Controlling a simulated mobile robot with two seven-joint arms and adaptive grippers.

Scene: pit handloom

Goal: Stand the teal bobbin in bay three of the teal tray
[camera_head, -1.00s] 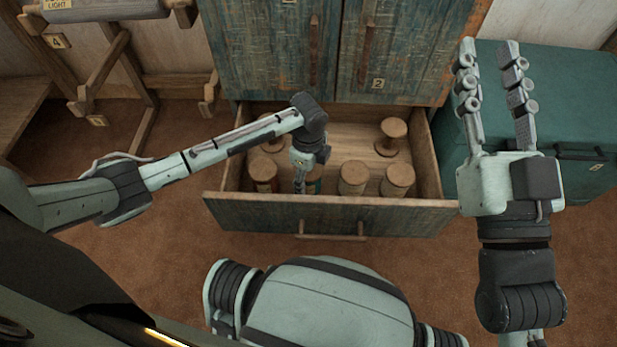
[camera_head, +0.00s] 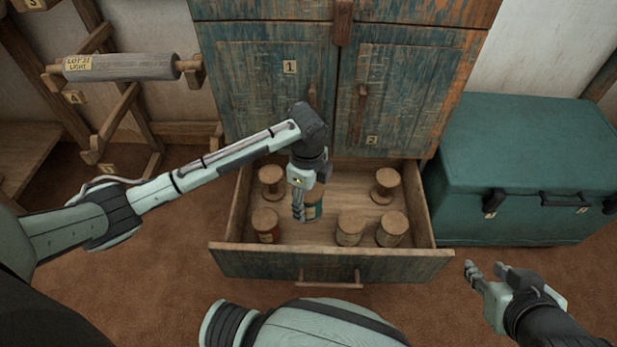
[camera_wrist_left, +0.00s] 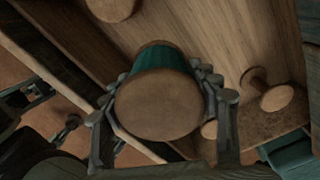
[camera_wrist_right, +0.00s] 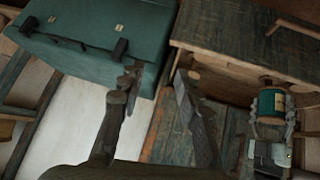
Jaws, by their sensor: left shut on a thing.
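The teal bobbin (camera_head: 315,207) is in the open drawer, between wooden-ended bobbins. My left gripper (camera_head: 300,214) reaches down and is shut on it. In the left wrist view the bobbin (camera_wrist_left: 160,90) shows a round wooden end and a teal winding, with a finger on each side. The right wrist view also shows the teal bobbin (camera_wrist_right: 271,101) in the left fingers. I cannot tell whether it touches the drawer floor. My right gripper (camera_head: 484,268) is open and empty, right of the drawer front. The teal tray is not seen.
The drawer (camera_head: 335,264) holds several other bobbins, such as a front-left one (camera_head: 265,225) and a back-right one (camera_head: 386,186). A cabinet (camera_head: 270,90) rises behind it. A closed teal chest (camera_head: 525,170) stands right. A roller rack (camera_head: 120,68) is back left.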

